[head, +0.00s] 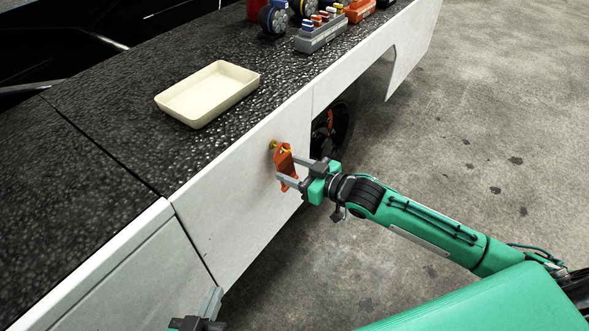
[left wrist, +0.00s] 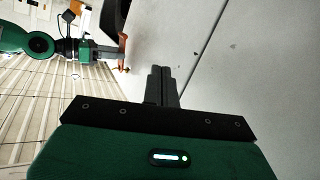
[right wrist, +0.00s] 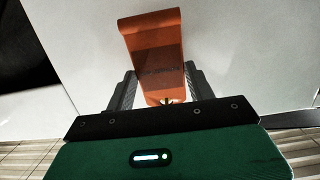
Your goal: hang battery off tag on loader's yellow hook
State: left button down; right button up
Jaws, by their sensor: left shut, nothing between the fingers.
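The orange battery off tag (head: 284,161) is at the yellow hook (head: 273,144) on the loader's white side panel (head: 240,175). I cannot tell how far the tag is on the hook. My left gripper (left wrist: 161,72) is shut and empty, low beside the panel.
A cream tray (head: 208,94) lies on the loader's black textured top. A grey block with coloured parts (head: 320,32) and other items stand farther back. A wheel (head: 330,125) shows in the opening right of the panel. The concrete floor (head: 470,130) is clear.

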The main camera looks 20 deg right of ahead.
jog(key=o, duration=0.5)
jog(key=shift+c, duration=0.2)
pick_arm(q)
jog(key=shift+w+r, duration=0.15)
jog(key=shift+w, duration=0.05)
pick_arm(e)
jog(key=shift+s+d+r, duration=0.1)
jog(key=shift+s+d, duration=0.3)
jog(key=shift+s, duration=0.05)
pick_arm(q)
jog(key=a+g, duration=0.1)
jog(key=a+g+y+p, duration=0.1)
jog(key=a+f+g+y+p, duration=0.1)
jog(key=shift+s+a+f, duration=0.1)
jog(key=shift+s+a, duration=0.2)
pick_arm(e)
jog(key=v, duration=1.2)
jog(key=shift+s+d, duration=0.15)
jog(key=shift+s, duration=0.1)
